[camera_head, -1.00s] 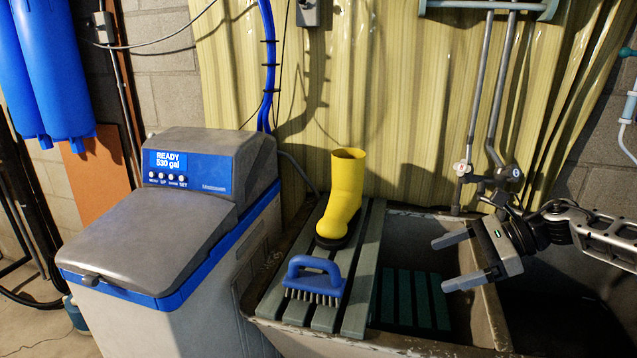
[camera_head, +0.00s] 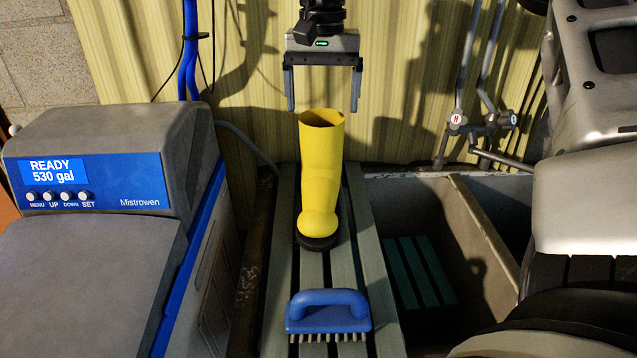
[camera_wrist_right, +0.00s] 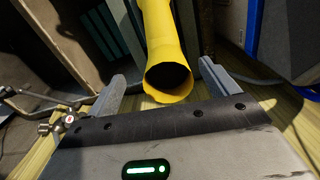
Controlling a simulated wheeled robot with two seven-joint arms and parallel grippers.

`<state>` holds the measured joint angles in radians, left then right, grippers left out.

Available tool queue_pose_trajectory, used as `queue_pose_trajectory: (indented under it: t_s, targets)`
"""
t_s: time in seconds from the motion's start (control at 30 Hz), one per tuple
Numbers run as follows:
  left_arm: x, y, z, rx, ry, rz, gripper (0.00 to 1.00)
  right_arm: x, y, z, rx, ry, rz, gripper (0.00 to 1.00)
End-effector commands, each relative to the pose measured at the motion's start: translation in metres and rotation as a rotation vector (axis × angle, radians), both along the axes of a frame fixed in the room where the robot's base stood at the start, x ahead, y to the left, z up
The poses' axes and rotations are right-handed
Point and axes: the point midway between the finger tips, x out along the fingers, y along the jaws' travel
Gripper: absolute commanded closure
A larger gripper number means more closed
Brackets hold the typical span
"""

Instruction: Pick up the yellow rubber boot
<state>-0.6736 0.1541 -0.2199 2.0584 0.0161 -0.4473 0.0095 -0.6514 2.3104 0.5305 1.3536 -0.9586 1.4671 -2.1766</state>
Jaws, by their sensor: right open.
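The yellow rubber boot (camera_head: 321,175) stands upright on the slatted grey-green board, its toe pointing toward me. My right gripper (camera_head: 324,108) is above the boot's open top in the head view, fingers pointing down and spread wide. It is open and empty. In the right wrist view, the boot's dark opening (camera_wrist_right: 168,80) lies between the two fingers, and the shaft runs away from the camera. I cannot tell whether the fingertips are level with the rim. My left gripper is not in view.
A blue scrub brush (camera_head: 328,312) lies on the slatted board (camera_head: 373,270) in front of the boot. The water softener (camera_head: 110,180) stands to the left. The sink basin (camera_head: 480,250) is open to the right, with taps (camera_head: 480,125) behind it. A ribbed yellow wall is behind.

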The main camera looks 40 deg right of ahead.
Motion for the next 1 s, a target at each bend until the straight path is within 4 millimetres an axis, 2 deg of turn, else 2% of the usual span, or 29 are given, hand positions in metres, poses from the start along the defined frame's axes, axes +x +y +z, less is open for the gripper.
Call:
queue_pose_trajectory:
  t_s: [0.1,0.4,0.57,0.7,1.0]
  targets:
    - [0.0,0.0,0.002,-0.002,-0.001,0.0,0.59,-0.001,0.0,-0.023,0.001,0.004,-0.002,0.14]
    - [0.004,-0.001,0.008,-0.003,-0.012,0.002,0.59,0.001,-0.001,-0.047,0.001,0.002,-0.003,0.14]
    - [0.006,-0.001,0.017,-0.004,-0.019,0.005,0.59,0.004,-0.004,-0.07,0.001,0.005,-0.004,0.14]
    - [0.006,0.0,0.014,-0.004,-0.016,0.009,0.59,0.005,-0.004,-0.088,0.001,0.001,-0.004,0.14]
    - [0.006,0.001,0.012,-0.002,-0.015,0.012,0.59,0.005,-0.004,-0.093,0.001,-0.002,-0.004,0.14]
